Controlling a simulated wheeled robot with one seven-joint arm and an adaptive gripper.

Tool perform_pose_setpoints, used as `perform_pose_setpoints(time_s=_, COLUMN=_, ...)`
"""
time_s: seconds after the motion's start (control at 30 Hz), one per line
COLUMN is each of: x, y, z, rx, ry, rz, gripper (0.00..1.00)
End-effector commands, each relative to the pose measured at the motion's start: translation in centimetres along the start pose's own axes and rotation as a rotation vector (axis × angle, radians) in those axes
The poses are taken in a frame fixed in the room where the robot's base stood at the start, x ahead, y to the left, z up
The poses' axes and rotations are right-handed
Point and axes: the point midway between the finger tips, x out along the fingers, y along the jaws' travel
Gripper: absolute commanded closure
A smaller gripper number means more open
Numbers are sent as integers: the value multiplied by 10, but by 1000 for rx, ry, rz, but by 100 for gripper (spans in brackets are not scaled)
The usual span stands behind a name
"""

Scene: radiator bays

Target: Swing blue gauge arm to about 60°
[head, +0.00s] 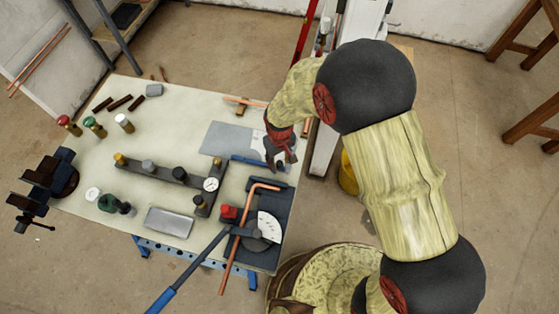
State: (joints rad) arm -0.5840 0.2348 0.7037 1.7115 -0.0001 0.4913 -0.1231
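A thin blue bar (250,160), which looks like the blue gauge arm, lies along the near edge of a grey plate (222,138) on the worktable. A white patch (257,145), perhaps its scale, shows beside my gripper; any markings are too small to read. My gripper (281,160), dark with red parts, hangs from above over the right end of the bar. It partly hides the scale and that end. I cannot tell whether it touches the bar, or whether its fingers are open or shut.
A pipe bender (258,235) with a white dial, a bent copper pipe (229,262) and a blue-handled lever (185,272) stands at the near right. A dark manifold (170,175) lies left of the gauge. A vise (50,180) is at the left edge.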

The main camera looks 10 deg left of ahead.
Motion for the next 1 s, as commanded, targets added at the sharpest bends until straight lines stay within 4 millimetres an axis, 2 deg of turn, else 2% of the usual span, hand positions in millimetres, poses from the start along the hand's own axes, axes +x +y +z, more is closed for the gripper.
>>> perform_pose_setpoints(time_s=0.6, x=0, y=0, z=0, rx=0, ry=0, rz=0, gripper=100)
perform_pose_setpoints(time_s=1.0, x=0, y=0, z=0, rx=0, ry=0, rz=0, gripper=100)
